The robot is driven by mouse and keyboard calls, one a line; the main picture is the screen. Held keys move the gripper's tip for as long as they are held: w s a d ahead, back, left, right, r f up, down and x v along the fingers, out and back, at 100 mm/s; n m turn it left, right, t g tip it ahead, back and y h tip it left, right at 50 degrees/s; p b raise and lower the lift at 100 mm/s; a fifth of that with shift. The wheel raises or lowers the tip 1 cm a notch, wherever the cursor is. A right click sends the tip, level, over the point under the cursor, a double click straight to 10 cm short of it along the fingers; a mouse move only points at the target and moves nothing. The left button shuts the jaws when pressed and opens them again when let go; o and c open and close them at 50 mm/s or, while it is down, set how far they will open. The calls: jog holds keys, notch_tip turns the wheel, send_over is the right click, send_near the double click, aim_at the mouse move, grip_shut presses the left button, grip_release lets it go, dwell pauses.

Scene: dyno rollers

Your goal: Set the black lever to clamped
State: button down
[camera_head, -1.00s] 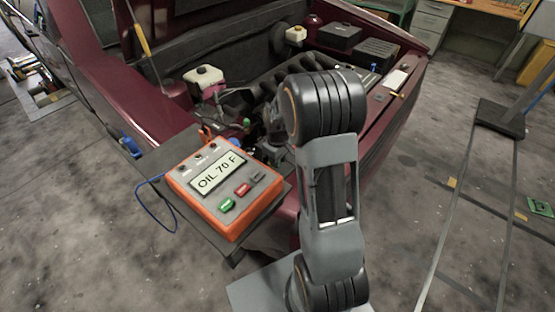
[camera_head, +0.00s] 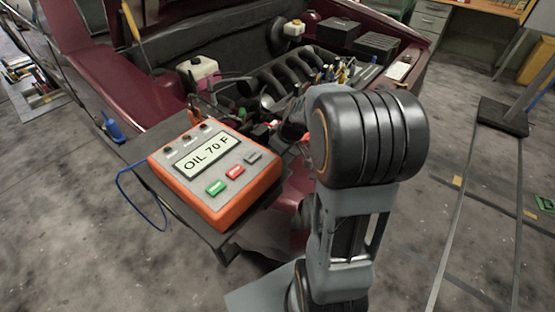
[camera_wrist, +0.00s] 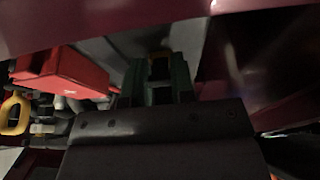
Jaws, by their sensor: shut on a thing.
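My gripper (camera_wrist: 161,72) shows in the wrist view with its two dark green fingers close together. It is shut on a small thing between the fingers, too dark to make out. A small orange-brown patch shows at the fingertips. In the head view my own arm hides the gripper, which is over the right part of the engine bay. I cannot pick out the black lever for certain in either view, nor tell its setting.
The orange tester (camera_head: 217,172) reads "OIL 70 F" on a dark shelf (camera_head: 150,150) beside the dark red car (camera_head: 90,62). In the wrist view a red box (camera_wrist: 65,75) and a yellow loop (camera_wrist: 15,113) are left of the fingers.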

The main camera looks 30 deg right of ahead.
jog(key=t+b, duration=0.1)
jog(key=b, duration=0.2)
jog(key=shift+s+f, duration=0.1)
jog(key=shift+f, duration=0.2)
jog(key=shift+r+y+b, duration=0.25)
jog(key=shift+y+b, duration=0.15)
jog(key=c, duration=1)
grip_release()
jog(key=shift+o, duration=0.2)
jog(key=shift+s, duration=0.1)
jog(key=p+v, duration=0.2)
jog(key=v, duration=1.1)
jog(key=shift+s+r+p, duration=0.25)
jog(key=shift+s+p, duration=0.1)
jog(key=shift+p, duration=0.05)
